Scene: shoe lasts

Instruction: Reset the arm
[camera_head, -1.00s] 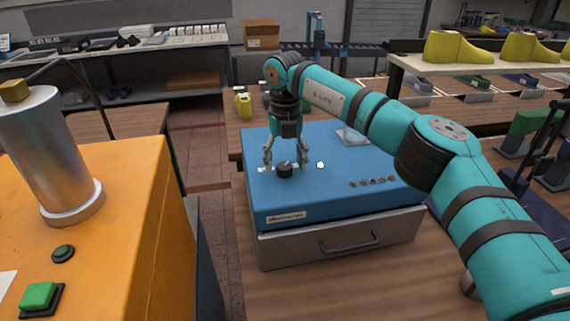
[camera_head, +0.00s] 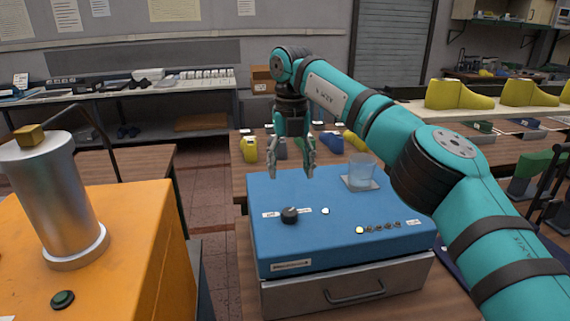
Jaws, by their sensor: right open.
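My right arm (camera_head: 385,125) comes in from the right and reaches over a blue machine box (camera_head: 330,245). My right gripper (camera_head: 292,174) points down, open and empty, above the box's back left part. It is clear of the black knob (camera_head: 289,215) on the box's top. A white button (camera_head: 325,211) sits right of the knob, and a lit yellowish light (camera_head: 359,230) starts a row of small buttons. A clear beaker (camera_head: 362,172) stands on a pale plate at the box's back right. My left gripper is not in view.
An orange machine (camera_head: 120,240) with a metal cylinder (camera_head: 62,195) and a green button (camera_head: 62,299) stands at the left. Yellow shoe lasts (camera_head: 458,94) stand on a shelf at the right. A drawer (camera_head: 340,288) is shut under the blue box.

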